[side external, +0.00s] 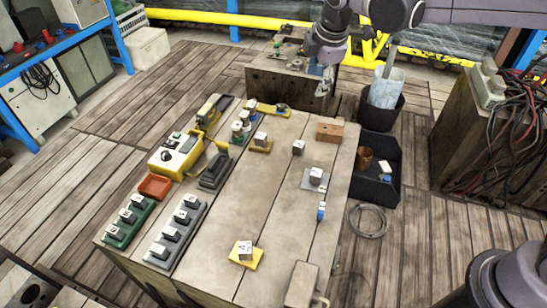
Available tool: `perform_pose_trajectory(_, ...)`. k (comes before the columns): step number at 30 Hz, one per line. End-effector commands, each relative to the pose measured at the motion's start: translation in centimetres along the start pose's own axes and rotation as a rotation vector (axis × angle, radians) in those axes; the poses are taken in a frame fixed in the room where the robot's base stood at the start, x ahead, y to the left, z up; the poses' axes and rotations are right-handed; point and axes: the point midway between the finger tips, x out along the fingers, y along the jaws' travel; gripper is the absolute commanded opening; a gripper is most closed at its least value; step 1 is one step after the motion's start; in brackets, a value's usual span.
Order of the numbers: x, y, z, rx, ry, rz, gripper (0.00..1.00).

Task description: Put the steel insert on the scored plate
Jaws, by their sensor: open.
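Several small pale blocks stand on the long wooden table. One grey block (298,147) is on bare wood right of the middle. Another block (316,174) sits on a flat grey plate (307,186). I cannot tell from this view which block is the steel insert or which plate is scored. My gripper (322,88) is open beyond the table's far edge, away from all these blocks.
Green (128,221) and grey racks (174,234) of blocks, an orange tray (155,187) and a yellow device (176,154) fill the table's left. A wooden block (330,131) and a blue item (321,211) stand at right. A black bin (378,190) is beside the table. The table's middle is clear.

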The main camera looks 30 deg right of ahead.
Motion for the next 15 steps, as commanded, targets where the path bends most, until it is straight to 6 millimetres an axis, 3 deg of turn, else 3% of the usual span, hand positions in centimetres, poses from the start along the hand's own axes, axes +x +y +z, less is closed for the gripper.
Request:
perform_pose_trajectory(6, -3.6, -4.5, 5.1, 0.349, 0.055, 0.033, 0.52)
perform_pose_trajectory(15, -5.9, -12.1, 10.3, 0.83, 0.144, 0.066, 0.52)
